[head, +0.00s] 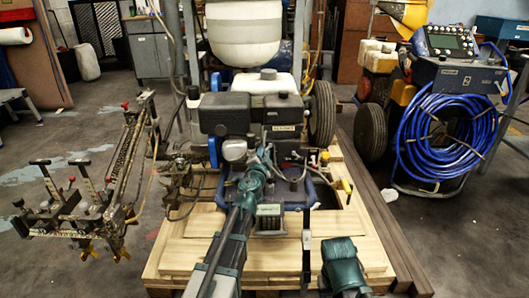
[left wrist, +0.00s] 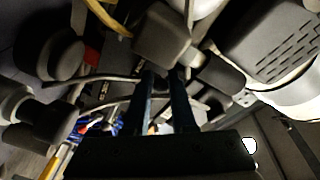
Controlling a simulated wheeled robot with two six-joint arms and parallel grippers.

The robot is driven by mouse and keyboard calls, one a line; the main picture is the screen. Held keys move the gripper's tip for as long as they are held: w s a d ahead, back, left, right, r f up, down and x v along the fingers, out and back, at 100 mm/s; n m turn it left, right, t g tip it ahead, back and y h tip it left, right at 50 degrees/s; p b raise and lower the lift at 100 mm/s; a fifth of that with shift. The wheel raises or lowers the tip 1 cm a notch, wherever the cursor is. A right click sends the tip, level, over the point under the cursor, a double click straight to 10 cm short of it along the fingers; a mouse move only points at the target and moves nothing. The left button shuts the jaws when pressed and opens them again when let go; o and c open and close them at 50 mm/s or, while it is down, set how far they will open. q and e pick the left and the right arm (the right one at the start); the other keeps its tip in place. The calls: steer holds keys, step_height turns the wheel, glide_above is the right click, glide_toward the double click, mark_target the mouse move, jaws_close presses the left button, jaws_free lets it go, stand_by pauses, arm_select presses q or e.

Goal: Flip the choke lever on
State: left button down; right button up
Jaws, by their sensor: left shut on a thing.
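The line striper's engine (head: 228,112) stands in the middle of the head view, with a dark box-like housing and a white tank above it. My left gripper (head: 268,152) reaches up to the engine's near side. In the left wrist view its two dark fingers (left wrist: 167,76) are close together against the engine parts, just below a grey block (left wrist: 162,35). They are shut on a small part that I take to be the choke lever, mostly hidden between the fingertips. Its position cannot be told.
The striper stands on a wooden pallet (head: 185,248). Hoses and cables (left wrist: 95,78) run close beside my left fingers. A rack with levers (head: 75,205) stands at left, and a machine with a coiled blue hose (head: 440,130) at right.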

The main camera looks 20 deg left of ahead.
mark_target(270, 147)
arm_select(q)
steer(key=shift+d+n+y, duration=0.25)
steer(key=shift+n+y, duration=0.15)
steer(key=shift+y, duration=0.4)
steer(key=shift+d+n+g+y, duration=0.25)
steer(key=shift+n+y, duration=0.3)
steer(key=shift+y, duration=0.2)
steer(key=shift+d+n+g+y, duration=0.25)
steer(key=shift+n+y, duration=0.3)
steer(key=shift+y, duration=0.2)
steer(key=n+g+y, duration=0.1)
steer(key=d+n+g+y, duration=0.1)
steer(key=y, duration=0.1)
steer(key=n+y, duration=0.1)
steer(key=shift+w+d+g+y, duration=0.25)
steer(key=shift+w+g+y, duration=0.05)
steer(key=shift+g+y, duration=0.1)
steer(key=n+g+y, duration=0.2)
steer(key=n+g, duration=0.1)
steer(key=d+n+g+y, duration=0.1)
steer(key=y, duration=0.1)
steer(key=shift+w+d, duration=0.1)
steer(key=shift+w, duration=0.2)
steer(key=shift+d+n+g+y, duration=0.15)
steer(key=shift+n+g+y, duration=0.65)
steer(key=shift+g, duration=0.5)
steer(key=shift+n, duration=0.3)
steer(key=c, duration=0.8)
jaws_free()
steer(key=shift+o, duration=0.2)
